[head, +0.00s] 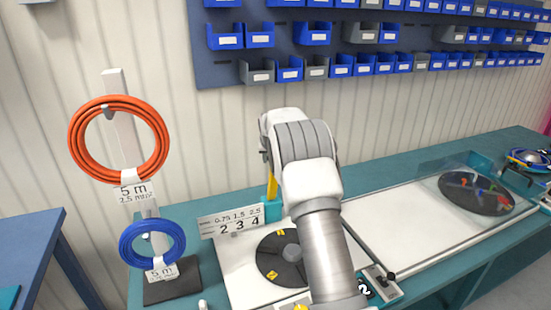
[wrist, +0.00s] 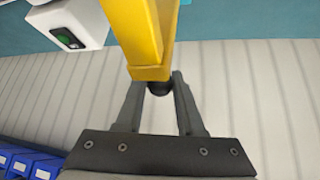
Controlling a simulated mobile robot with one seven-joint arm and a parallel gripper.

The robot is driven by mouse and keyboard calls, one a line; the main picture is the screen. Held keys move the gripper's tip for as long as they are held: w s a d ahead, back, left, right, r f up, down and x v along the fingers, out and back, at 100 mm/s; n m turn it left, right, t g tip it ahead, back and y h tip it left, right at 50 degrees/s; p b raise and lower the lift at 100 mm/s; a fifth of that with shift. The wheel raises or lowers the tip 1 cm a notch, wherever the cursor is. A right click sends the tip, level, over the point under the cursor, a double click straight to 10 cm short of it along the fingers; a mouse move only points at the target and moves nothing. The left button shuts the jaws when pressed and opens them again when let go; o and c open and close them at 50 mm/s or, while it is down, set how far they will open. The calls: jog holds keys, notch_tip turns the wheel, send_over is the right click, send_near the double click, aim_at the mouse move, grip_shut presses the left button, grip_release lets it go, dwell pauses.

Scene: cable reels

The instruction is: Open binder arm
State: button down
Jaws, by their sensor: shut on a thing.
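The yellow binder arm (wrist: 151,45) fills the upper middle of the wrist view, with a dark round knob (wrist: 159,88) at its end. My gripper (wrist: 158,85) has its two grey fingers on either side of that knob, shut on it. In the head view a strip of the yellow binder arm (head: 272,184) shows beside my white arm, which hides my gripper and most of the binder arm. A teal block stands just below that yellow strip.
A black reel disc (head: 280,262) lies on the white bench surface in front. A stand with an orange cable coil (head: 74,140) and a blue cable coil (head: 126,250) is at left. Blue and grey bins (head: 289,72) line the wall. Another disc (head: 470,204) sits at right.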

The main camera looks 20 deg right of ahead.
jog(key=shift+w+a+f+p, duration=0.15)
jog(key=shift+w+p, duration=0.45)
jog(key=shift+w, duration=0.65)
jog(key=shift+w+f+p, duration=0.15)
jog(key=shift+w+p, duration=0.4)
jog(key=shift+w, duration=0.65)
jog(key=shift+f, duration=0.1)
jog(key=c, duration=0.5)
grip_release()
jog(key=shift+w, duration=0.1)
jog(key=shift+c, duration=0.2)
jog(key=b+v, duration=0.3)
jog(key=v, duration=1.4)
jog(key=shift+s, duration=0.25)
